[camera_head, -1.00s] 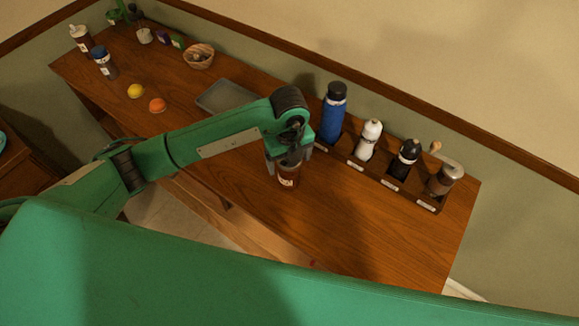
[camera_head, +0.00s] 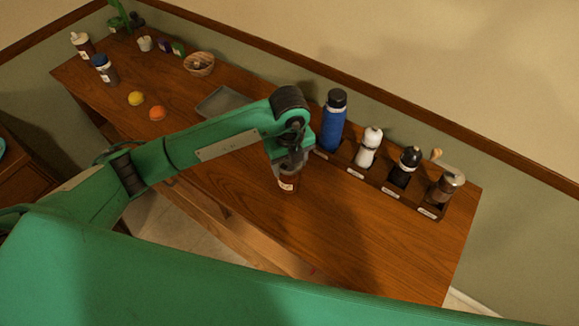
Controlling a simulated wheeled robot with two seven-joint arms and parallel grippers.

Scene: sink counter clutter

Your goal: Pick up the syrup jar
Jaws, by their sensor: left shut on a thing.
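The syrup jar (camera_head: 287,183) is a small brown jar with a pale label, upright near the middle of the wooden counter. My left gripper (camera_head: 289,170) points down over it and is shut on its upper part. The jar's top is hidden by the gripper. I cannot tell whether its base touches the counter. My right gripper is not in view.
A wooden rack (camera_head: 393,191) at the right holds a blue bottle (camera_head: 333,122), a white bottle (camera_head: 369,147), a black bottle (camera_head: 405,166) and a grinder (camera_head: 441,188). A grey tray (camera_head: 222,101), wicker basket (camera_head: 199,64) and two fruits lie left. The front right counter is clear.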

